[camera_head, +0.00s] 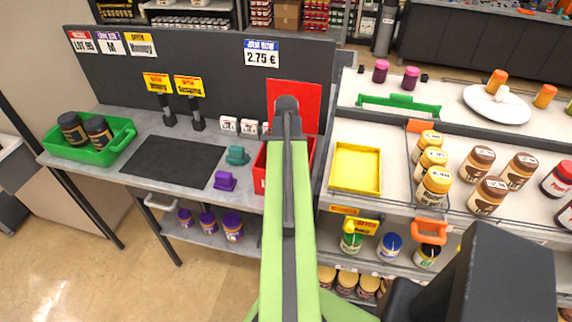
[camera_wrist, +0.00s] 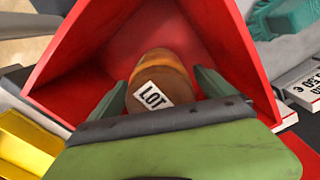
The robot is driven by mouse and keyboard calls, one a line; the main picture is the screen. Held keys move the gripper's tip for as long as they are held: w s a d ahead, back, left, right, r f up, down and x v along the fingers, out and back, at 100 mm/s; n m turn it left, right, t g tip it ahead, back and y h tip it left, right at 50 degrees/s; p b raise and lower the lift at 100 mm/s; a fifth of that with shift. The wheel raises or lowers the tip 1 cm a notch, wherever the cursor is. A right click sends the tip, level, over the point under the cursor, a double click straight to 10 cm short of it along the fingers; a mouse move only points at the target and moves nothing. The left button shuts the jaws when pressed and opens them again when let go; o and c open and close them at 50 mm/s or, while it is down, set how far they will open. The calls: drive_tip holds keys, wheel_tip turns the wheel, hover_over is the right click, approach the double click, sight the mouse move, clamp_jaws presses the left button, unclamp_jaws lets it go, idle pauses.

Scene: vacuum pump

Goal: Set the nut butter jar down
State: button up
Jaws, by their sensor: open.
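The nut butter jar (camera_wrist: 158,70) is brown with an orange band and a white "LOT" label. In the wrist view it sits inside the red bin (camera_wrist: 225,45), between the two fingers of my gripper (camera_wrist: 163,86). The fingers are open, one on each side of the jar. Its lower part is hidden by my gripper, so I cannot tell whether it rests on the bin floor. In the head view the red bin (camera_head: 260,168) is at the right end of the grey counter, and my arm hides the jar and the fingers.
A green tray (camera_head: 118,144) holds two dark jars at the counter's left. A black mat (camera_head: 172,161), a purple block (camera_head: 225,181) and a teal block (camera_head: 237,156) lie left of the bin. A yellow tray (camera_head: 355,167) and several brown jars (camera_head: 476,163) stand on the right shelf.

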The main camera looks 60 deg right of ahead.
wheel_tip(320, 180, up, 11)
drive_tip(key=p, duration=1)
drive_tip(key=shift+r, duration=0.1)
drive_tip(key=w+a+n, duration=0.5)
drive_tip(key=w+a, duration=0.4)
drive_tip(key=a, duration=0.4)
drive_tip(key=w+a+n, duration=0.6)
drive_tip(key=w+a, duration=0.4)
drive_tip(key=a, duration=0.3)
drive_tip(key=w+a+n, duration=0.2)
drive_tip(key=a+n, duration=0.6)
drive_tip(key=a, duration=1.6)
drive_tip(key=shift+w+a+n, duration=0.35)
drive_tip(key=shift+n, duration=0.05)
